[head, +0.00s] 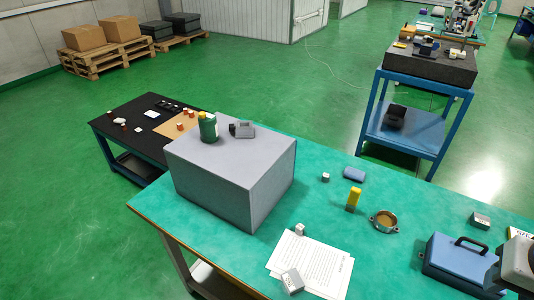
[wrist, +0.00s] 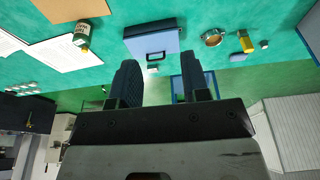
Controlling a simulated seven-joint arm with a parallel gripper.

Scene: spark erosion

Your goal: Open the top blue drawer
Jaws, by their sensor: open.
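No blue drawer front can be made out in either view. A large grey box-shaped cabinet (head: 219,186) stands on the green-topped table; its visible sides are plain, and its other sides are hidden. A blue case (head: 458,262) with a dark handle lies at the lower right of the head view, partly covered by my arm. A blue case with a handle also shows in the wrist view (wrist: 152,44), beyond my fingertips. My gripper (wrist: 157,68) is open and empty, its two dark fingers apart and clear of the things on the table.
A dark green bottle (head: 208,128) and a grey part (head: 243,130) sit on the cabinet. A blue-framed stand (head: 412,126) is behind.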

